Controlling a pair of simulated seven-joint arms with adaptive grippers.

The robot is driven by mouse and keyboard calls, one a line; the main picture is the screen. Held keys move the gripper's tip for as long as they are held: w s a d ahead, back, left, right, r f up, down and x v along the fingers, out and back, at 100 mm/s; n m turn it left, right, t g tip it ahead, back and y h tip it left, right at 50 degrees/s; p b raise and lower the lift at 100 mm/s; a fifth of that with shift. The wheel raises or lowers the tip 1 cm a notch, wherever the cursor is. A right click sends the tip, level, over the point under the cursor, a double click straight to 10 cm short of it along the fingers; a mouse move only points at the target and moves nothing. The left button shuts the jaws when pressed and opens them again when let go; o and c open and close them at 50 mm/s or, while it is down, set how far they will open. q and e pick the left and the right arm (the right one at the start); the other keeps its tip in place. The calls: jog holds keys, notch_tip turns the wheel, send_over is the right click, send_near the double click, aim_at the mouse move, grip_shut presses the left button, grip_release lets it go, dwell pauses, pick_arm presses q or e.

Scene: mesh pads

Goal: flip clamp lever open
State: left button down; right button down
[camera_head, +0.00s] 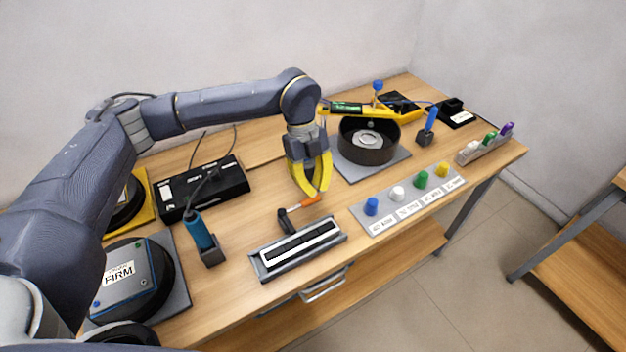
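The clamp has a dark body (287,217) and an orange lever handle (305,201). It sits at the back edge of a grey framed plate (298,248) with a white and black strip. The lever slants up to the right from the clamp. My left gripper (315,192) points down with yellow fingers just above the lever's outer end. Its fingers look parted, with a gap between the tips. I cannot tell whether they touch the handle. My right gripper is out of view.
A black round bowl (368,145) stands behind to the right. A label strip with coloured knobs (408,198) lies to the right. A blue-handled tool in a holder (203,240) and a black box (180,193) stand to the left. Bare wood lies around the clamp.

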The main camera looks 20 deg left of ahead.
aim_at(321, 219)
pick_arm(q)
jog(key=shift+x, duration=3.1)
jog(key=shift+w, duration=0.1)
